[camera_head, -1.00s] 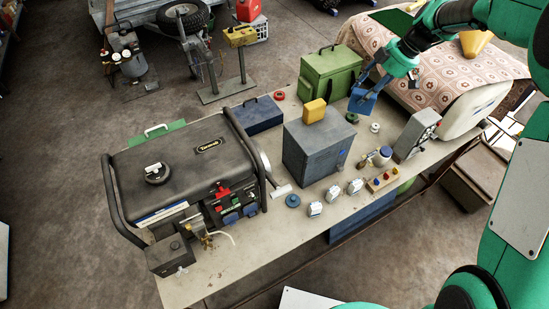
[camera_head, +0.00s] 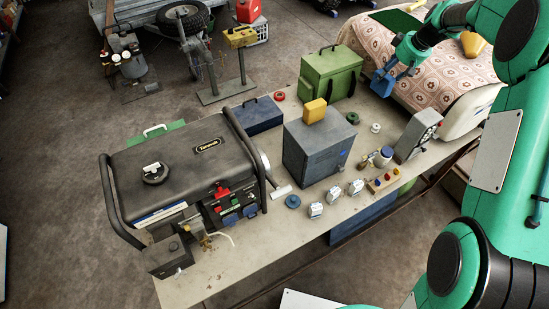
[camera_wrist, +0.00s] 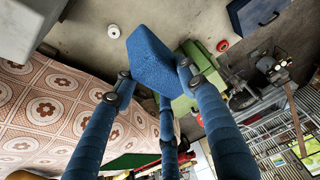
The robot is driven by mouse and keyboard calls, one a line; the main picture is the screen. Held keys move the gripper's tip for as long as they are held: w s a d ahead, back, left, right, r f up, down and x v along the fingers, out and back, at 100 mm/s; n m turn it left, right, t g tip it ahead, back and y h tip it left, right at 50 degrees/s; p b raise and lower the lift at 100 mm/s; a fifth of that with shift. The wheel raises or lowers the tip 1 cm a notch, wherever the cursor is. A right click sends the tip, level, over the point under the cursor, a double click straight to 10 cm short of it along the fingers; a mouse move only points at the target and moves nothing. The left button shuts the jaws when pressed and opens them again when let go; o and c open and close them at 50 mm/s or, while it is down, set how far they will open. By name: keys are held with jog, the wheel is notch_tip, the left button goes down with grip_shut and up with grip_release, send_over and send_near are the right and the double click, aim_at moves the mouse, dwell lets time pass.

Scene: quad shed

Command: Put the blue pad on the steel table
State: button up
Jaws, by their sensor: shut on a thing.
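My gripper (camera_head: 386,75) is shut on the blue pad (camera_head: 382,84). In the wrist view the blue fingers (camera_wrist: 150,82) close around the pad (camera_wrist: 152,58), which is tilted and in the air. In the head view gripper and pad are beside the patterned cloth, right of the green box and near the table's far right part. A long pale table (camera_head: 235,265) fills the middle; I cannot tell for sure that it is the steel table. Its bare top also shows in the wrist view (camera_wrist: 95,32).
A black generator (camera_head: 185,170), a grey box (camera_head: 318,150) with a yellow block, and a green box (camera_head: 330,75) stand on the table. Small jars and switches line its front. The patterned cloth (camera_head: 440,85) covers a bulky thing at right. The table's front left is partly bare.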

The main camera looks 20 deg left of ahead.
notch_tip(320, 180, down, 21)
dwell(0.5)
notch_tip(320, 180, down, 6)
dwell(0.5)
jog(key=shift+f, duration=0.1)
jog(key=shift+f, duration=1.8)
jog(key=shift+f, duration=0.2)
jog(key=o, duration=0.8)
jog(key=shift+c, duration=0.2)
jog(key=shift+r, duration=0.25)
